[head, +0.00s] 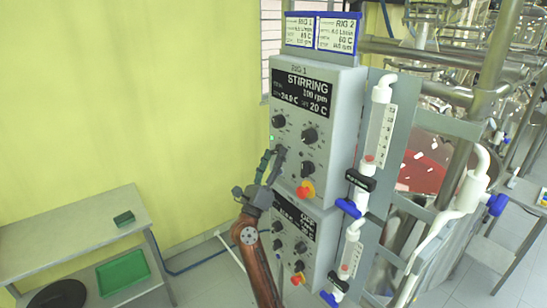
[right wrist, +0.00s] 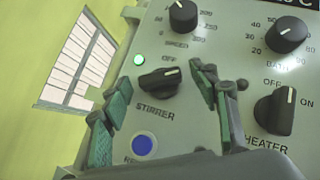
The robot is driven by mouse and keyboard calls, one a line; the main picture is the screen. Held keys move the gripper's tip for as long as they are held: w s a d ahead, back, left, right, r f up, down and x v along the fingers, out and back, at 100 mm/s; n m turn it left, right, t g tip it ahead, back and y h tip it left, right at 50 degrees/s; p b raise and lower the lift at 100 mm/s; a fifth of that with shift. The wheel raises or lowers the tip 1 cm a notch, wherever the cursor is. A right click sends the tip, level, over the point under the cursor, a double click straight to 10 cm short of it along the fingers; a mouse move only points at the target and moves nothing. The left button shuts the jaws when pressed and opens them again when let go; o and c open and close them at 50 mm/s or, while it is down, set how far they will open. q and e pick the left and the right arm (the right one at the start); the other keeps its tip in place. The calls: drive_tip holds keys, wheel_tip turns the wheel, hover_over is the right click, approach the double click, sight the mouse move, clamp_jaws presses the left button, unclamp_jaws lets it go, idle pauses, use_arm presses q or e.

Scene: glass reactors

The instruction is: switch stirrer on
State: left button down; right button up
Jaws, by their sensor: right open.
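The grey control box (head: 345,105) of RIG 1 stands upright, and its display (head: 303,90) reads STIRRING with an rpm value. The black STIRRER knob (right wrist: 160,84) shows in the right wrist view, its grip lying nearly crosswise and tilted up to the right. OFF is printed above it; any ON label is hidden. A green lamp (right wrist: 139,59) above left of it is lit. My right gripper (right wrist: 158,100) is open, its green-padded fingers on either side of the knob with gaps visible. In the head view my right gripper (head: 270,166) is at the box's left edge, covering the knob.
The HEATER knob (right wrist: 276,112) is right of my right finger, and a blue button (right wrist: 142,145) lies below the stirrer knob. A red-and-yellow emergency stop (head: 304,190) is lower on the box. A second box (head: 315,240) stands below. A side table (head: 75,235) is at left.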

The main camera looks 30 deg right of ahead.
drive_tip(key=v, duration=1.2)
